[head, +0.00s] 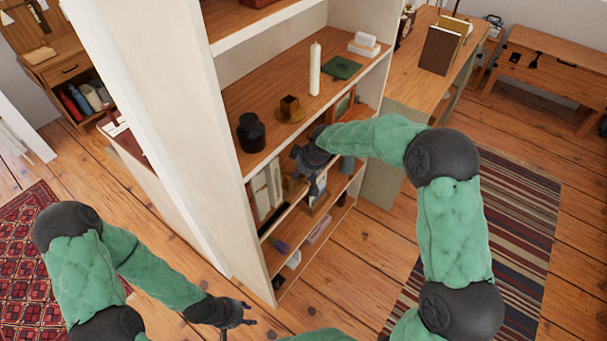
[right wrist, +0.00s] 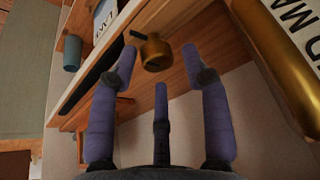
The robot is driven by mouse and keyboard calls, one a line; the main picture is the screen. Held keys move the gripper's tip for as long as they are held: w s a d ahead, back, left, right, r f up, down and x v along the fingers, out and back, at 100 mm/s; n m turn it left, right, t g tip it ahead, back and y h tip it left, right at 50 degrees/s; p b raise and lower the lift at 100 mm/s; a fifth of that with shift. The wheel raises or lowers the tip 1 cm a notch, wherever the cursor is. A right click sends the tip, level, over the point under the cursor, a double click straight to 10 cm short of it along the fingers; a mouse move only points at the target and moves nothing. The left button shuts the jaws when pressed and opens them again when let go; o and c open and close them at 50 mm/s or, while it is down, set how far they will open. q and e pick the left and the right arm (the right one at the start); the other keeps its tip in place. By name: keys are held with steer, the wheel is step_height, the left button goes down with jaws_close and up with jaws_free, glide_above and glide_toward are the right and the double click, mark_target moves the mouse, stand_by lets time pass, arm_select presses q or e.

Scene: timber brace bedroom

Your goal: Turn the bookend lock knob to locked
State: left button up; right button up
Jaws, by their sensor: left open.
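A brass knob (right wrist: 155,52) with a short dark lever shows in the right wrist view, by a wooden surface; I take it to be the bookend lock knob. Its lock marking cannot be read. My right gripper (right wrist: 160,55) has its fingers spread, with the knob just beyond and between the fingertips; contact cannot be seen. In the head view my right gripper (head: 308,180) reaches into the middle level of the white bookcase (head: 180,130), and the knob cannot be made out there. My left gripper (head: 248,314) is open and empty, low in front of the bookcase.
A black jar (head: 251,132), a brass piece (head: 290,108) and a white candle (head: 315,70) stand on the shelf above. Books (head: 266,190) stand left of my right gripper. In the wrist view a gold-and-white object (right wrist: 285,60) is close on the right and a teal cup (right wrist: 72,52) left.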

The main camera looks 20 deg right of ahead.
steer(key=shift+s+f, duration=0.1)
steer(key=shift+s, duration=0.05)
steer(key=s+d+r, duration=0.2)
steer(key=s, duration=0.4)
steer(key=s+d+r, duration=0.2)
steer(key=s+d, duration=0.1)
steer(key=s, duration=0.3)
steer(key=shift+s+d+r, duration=0.25)
steer(key=shift+s+d, duration=0.05)
steer(key=shift+d, duration=0.05)
steer(key=shift+w+r, duration=0.1)
